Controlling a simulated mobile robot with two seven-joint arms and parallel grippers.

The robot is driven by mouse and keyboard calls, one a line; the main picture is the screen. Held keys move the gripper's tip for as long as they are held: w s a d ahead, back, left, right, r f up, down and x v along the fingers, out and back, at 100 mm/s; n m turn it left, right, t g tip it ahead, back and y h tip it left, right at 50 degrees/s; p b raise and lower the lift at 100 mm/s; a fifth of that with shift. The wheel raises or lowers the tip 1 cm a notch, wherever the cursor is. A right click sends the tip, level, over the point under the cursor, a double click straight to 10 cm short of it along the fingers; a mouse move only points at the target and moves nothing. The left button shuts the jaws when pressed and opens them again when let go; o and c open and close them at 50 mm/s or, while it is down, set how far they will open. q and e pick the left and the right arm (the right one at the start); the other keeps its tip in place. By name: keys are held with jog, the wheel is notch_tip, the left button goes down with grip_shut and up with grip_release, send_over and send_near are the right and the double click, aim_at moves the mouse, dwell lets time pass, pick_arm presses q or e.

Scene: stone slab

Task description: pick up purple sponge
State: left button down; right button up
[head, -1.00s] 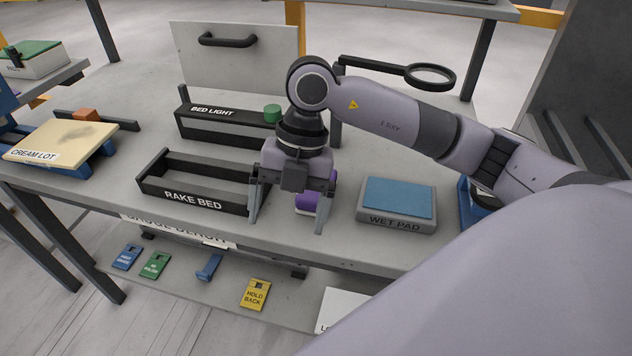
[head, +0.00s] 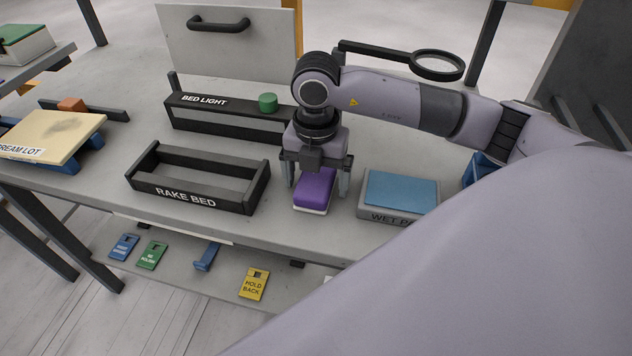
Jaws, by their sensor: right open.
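The purple sponge (head: 314,190) has a white lower layer and lies on the grey bench between the rake bed and the wet pad. My right gripper (head: 317,190) points down over it and is open. One finger shows to the left of the sponge and one to the right. The far part of the sponge is hidden under the gripper body. I cannot tell whether the fingers touch it. My left gripper is not in view.
The black rake bed tray (head: 192,201) is left of the sponge, and the wet pad (head: 400,192) is close on its right. Behind are the bed light frame (head: 215,127) with a green cylinder (head: 268,102). Coloured tags lie on the lower shelf (head: 180,281).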

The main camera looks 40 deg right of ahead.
jog(key=c, duration=1)
notch_tip(320, 180, up, 12)
notch_tip(320, 180, up, 8)
jog(key=p, duration=0.2)
send_over(315, 177)
jog(key=shift+s, duration=0.1)
